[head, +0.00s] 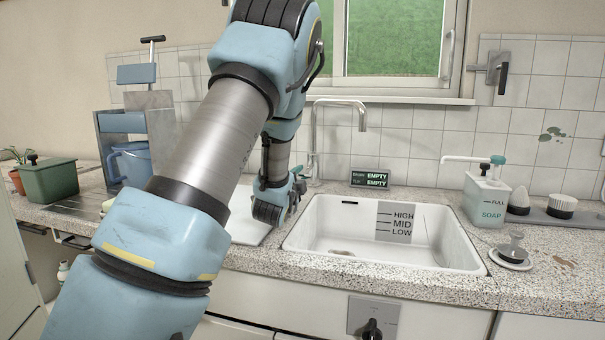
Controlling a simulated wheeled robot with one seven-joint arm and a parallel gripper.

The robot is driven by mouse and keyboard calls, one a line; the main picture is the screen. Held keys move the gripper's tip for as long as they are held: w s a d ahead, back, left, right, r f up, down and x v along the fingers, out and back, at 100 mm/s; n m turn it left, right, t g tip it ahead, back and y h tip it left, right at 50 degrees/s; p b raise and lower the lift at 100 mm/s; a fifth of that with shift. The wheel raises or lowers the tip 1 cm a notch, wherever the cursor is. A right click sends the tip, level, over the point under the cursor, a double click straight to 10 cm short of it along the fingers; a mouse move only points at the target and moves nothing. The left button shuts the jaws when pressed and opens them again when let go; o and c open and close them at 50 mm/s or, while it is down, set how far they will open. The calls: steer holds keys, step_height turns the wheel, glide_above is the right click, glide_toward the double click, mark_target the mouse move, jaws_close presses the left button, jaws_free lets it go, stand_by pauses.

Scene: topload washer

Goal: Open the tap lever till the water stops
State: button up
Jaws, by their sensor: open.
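The chrome tap (315,130) stands behind the white sink (455,262), its spout bent over the basin. No stream of water shows below the spout. A lever on the tap is hard to make out; the tap's lower part is close beside my gripper. My gripper (295,193) hangs left of the tap base, over the left rim side of the sink. It is small and partly hidden by my wrist, with nothing visibly held. Contact with the tap cannot be told. A small display (371,178) behind the sink reads EMPTY on both lines.
A dark-handled wall lever (502,78) is at upper right. A dark knob (372,329) is on the cabinet front. A soap dispenser (487,198) and drain plug (513,250) stand right of the sink. A level label (395,222) is inside the basin, which is otherwise clear.

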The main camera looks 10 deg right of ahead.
mark_target(307, 171)
steer(key=shift+x, duration=1.3)
steer(key=shift+c, duration=0.2)
jaws_close()
